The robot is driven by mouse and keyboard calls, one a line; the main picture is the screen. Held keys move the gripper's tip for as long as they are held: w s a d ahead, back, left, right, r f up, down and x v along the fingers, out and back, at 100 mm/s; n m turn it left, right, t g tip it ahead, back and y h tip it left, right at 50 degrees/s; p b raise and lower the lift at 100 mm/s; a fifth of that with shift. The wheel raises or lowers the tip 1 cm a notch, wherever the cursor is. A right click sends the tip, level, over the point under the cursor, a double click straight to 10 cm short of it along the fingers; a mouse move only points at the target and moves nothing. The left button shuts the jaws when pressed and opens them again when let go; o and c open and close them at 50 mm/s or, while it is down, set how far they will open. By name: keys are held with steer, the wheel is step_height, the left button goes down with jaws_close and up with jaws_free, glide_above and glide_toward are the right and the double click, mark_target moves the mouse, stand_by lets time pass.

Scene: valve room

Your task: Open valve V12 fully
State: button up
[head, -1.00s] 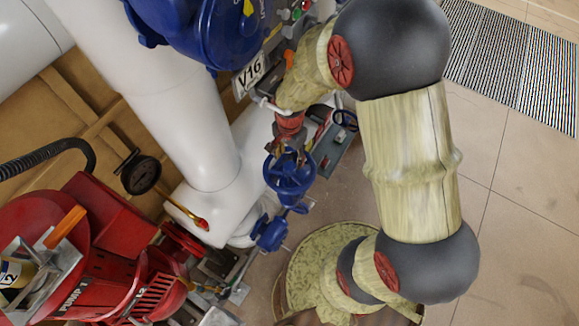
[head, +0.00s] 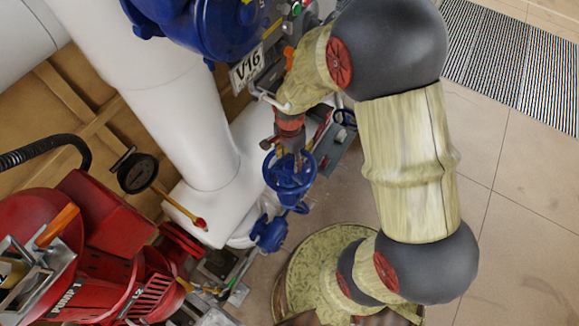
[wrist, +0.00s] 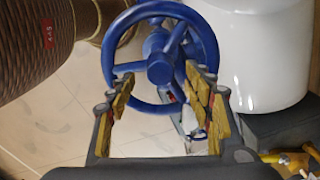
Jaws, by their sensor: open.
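A blue spoked handwheel (head: 289,172) sits on a blue valve body (head: 269,233) beside the white pipe in the head view. The same handwheel fills the upper middle of the wrist view (wrist: 160,68). My gripper (head: 287,148) is at the wheel's upper side in the head view. In the wrist view my gripper (wrist: 160,82) is open, its yellow-padded fingers on either side of the hub and overlapping the rim in the picture. I cannot tell whether they touch it. No readable V12 plate shows; a V16 plate (head: 247,68) hangs by the large blue housing above.
The white pipe (head: 190,130) stands close left of the wheel. A smaller blue handwheel (head: 345,119) is behind to the right. Open tiled floor (head: 515,220) lies at right.

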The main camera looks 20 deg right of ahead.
mark_target(290, 164)
steer(key=shift+f+b, duration=1.5)
steer(key=shift+f, duration=0.75)
steer(key=shift+s+f, duration=0.2)
steer(key=shift+w, duration=0.2)
steer(key=shift+s, duration=0.1)
steer(key=c, duration=0.4)
steer(key=shift+r, duration=0.1)
steer(key=c, duration=0.6)
steer(key=shift+c, duration=0.2)
